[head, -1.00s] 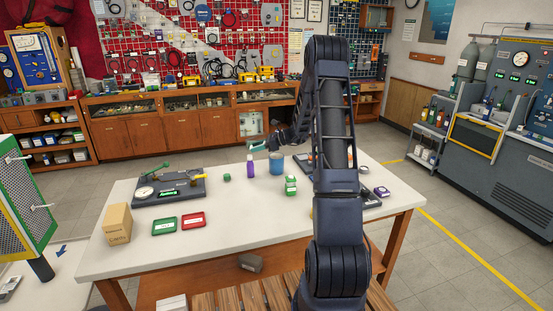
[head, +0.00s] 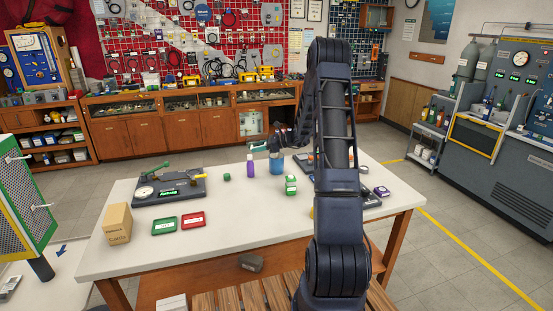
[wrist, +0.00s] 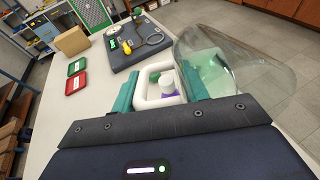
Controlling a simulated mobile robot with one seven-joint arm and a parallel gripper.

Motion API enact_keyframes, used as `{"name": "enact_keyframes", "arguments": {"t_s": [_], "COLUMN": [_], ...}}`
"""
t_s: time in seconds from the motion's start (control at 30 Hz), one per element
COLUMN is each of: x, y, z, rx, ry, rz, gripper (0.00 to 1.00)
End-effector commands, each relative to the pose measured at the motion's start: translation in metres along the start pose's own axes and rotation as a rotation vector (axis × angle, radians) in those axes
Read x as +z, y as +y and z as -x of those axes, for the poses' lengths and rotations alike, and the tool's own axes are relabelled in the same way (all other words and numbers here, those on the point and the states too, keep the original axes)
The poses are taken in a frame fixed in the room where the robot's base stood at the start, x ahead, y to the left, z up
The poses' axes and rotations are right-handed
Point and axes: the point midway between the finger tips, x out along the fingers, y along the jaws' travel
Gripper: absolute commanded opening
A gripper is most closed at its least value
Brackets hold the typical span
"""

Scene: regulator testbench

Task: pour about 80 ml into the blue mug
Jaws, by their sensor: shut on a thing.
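The blue mug (head: 277,167) stands on the white table just left of my arm in the head view. My gripper (wrist: 160,84) is shut on the pale handle of a clear jug (wrist: 235,62). In the wrist view the jug is tilted, and pale green liquid shows inside it. In the head view my gripper (head: 259,146) is just above and left of the mug; the jug is hard to make out there. The mug is not visible in the wrist view, so whether liquid is flowing cannot be told.
A purple bottle (head: 250,169) stands close left of the mug. A green-and-white bottle (head: 291,186) stands in front. A grey gauge testbench (head: 172,190), green tray (head: 164,226), red tray (head: 193,220) and cardboard box (head: 118,223) are further left. The table's middle front is clear.

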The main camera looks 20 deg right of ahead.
Motion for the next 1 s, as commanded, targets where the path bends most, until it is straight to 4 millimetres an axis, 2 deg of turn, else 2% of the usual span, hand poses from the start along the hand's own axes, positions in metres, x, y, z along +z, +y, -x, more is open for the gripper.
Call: {"name": "enact_keyframes", "arguments": {"t_s": [0.4, 1.0], "x": [0.016, 0.021], "y": [0.000, 0.000], "z": [-0.002, 0.003], "rx": [-0.006, -0.009], "ry": [0.327, 0.518], "rz": [0.012, 0.011], "gripper": [0.08, 0.08]}}
